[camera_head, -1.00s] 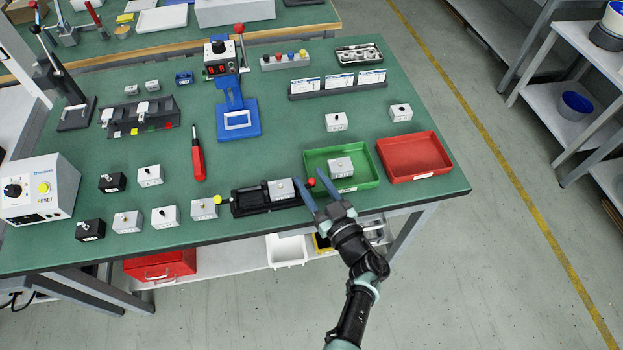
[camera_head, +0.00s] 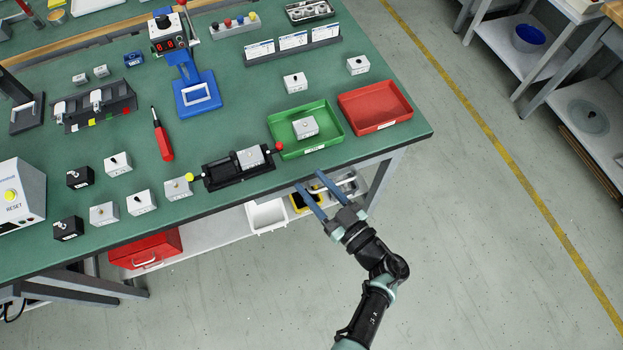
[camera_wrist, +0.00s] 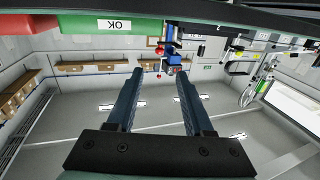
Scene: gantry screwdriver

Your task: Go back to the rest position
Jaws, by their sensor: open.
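My gripper (camera_head: 311,193) is open and empty in the head view, off the front edge of the green-topped workbench (camera_head: 240,118). Its two blue fingers point toward the bench edge, just below the green tray. In the wrist view the fingers (camera_wrist: 158,90) are spread apart with nothing between them. The view past them shows the room and floor, with the bench edge along the top.
A green tray (camera_head: 335,136) holds a grey box (camera_head: 305,127). A red tray (camera_head: 402,110) stands to its right. A black fixture (camera_head: 222,172) with a grey box in it sits near the front edge.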

